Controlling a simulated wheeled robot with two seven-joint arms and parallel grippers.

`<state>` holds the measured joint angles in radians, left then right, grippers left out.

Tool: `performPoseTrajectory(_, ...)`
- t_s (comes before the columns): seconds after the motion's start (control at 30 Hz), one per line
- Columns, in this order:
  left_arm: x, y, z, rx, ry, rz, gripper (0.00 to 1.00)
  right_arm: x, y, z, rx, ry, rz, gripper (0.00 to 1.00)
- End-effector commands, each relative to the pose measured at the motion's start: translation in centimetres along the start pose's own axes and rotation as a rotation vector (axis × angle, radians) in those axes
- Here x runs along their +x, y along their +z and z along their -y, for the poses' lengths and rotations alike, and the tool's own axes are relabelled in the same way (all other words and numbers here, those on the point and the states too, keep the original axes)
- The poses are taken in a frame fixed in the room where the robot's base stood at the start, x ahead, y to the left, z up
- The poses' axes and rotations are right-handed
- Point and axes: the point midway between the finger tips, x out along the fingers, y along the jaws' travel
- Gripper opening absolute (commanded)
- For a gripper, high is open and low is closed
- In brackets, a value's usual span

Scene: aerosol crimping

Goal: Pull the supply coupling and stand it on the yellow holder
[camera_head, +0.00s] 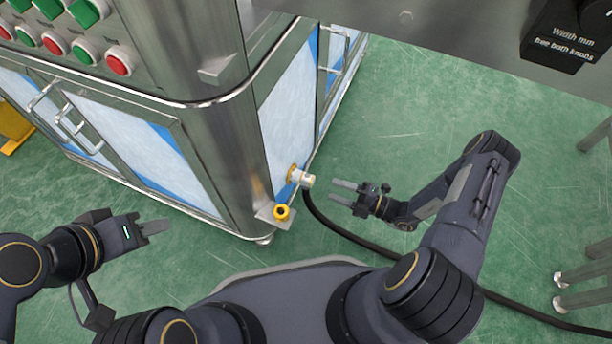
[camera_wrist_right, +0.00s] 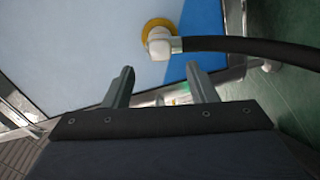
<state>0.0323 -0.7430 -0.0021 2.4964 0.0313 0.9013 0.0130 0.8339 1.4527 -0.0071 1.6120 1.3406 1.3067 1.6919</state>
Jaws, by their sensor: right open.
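The supply coupling (camera_head: 302,178) is a pale cylinder with a black hose, seated on a yellow port on the cabinet's side near its lower corner. It also shows in the right wrist view (camera_wrist_right: 162,44), beyond my fingers. The yellow holder (camera_head: 282,212) is a ring on a small metal bracket just below and left of the coupling. My right gripper (camera_head: 342,192) is open and empty, pointing at the coupling from the right, with a gap between them. In the right wrist view its fingers (camera_wrist_right: 155,88) hold nothing. My left gripper (camera_head: 152,228) is far left of the holder; its jaw opening is unclear.
The black hose (camera_head: 345,231) runs from the coupling under my right arm to the lower right. The steel cabinet (camera_head: 225,140) with blue and white panels stands left of the coupling. A steel beam (camera_head: 400,35) crosses the top.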

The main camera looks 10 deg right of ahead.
Motion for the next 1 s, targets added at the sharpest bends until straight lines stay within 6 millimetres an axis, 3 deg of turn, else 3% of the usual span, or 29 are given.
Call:
performPoseTrajectory(0.17,-0.1,-0.1,-0.1,0.000,0.000,0.000,0.36,0.8,-0.1,-0.1,-0.002,0.001,-0.003,0.52)
performPoseTrajectory(0.47,-0.6,-0.3,-0.3,0.000,0.000,0.000,0.36,4.9,-0.2,-0.1,-0.001,0.000,-0.006,0.52)
performPoseTrajectory(0.7,0.1,0.1,0.1,0.000,0.000,0.000,0.36,7.8,0.0,0.1,-0.002,0.001,-0.003,0.52)
performPoseTrajectory(1.0,0.3,0.1,0.1,0.000,0.000,0.000,0.36,9.0,0.0,0.0,-0.002,0.000,-0.001,0.52)
